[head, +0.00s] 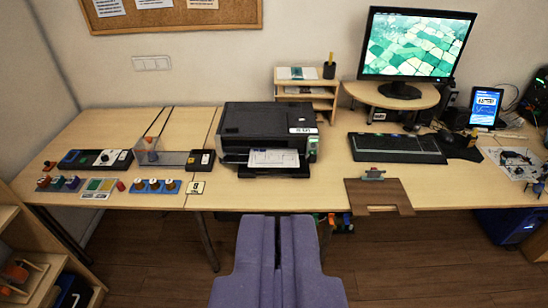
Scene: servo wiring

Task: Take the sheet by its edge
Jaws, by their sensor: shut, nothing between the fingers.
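A printed white sheet (274,158) lies in the front output slot of the black printer (262,121). Its near edge shows over the printer's tray; its far part is hidden inside the printer. My gripper (276,220) shows from above at the bottom centre as two purple fingers side by side. The fingers are shut with nothing between them. Their tips are below the sheet in the picture, apart from it, near the table's front edge.
A clipboard (379,196) lies at the front edge, right of my gripper. A keyboard (395,148) and a monitor (415,45) stand to the right. Left are a clear box (148,151), a panel with knobs (155,187) and small coloured parts. A wooden organizer (308,92) stands behind.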

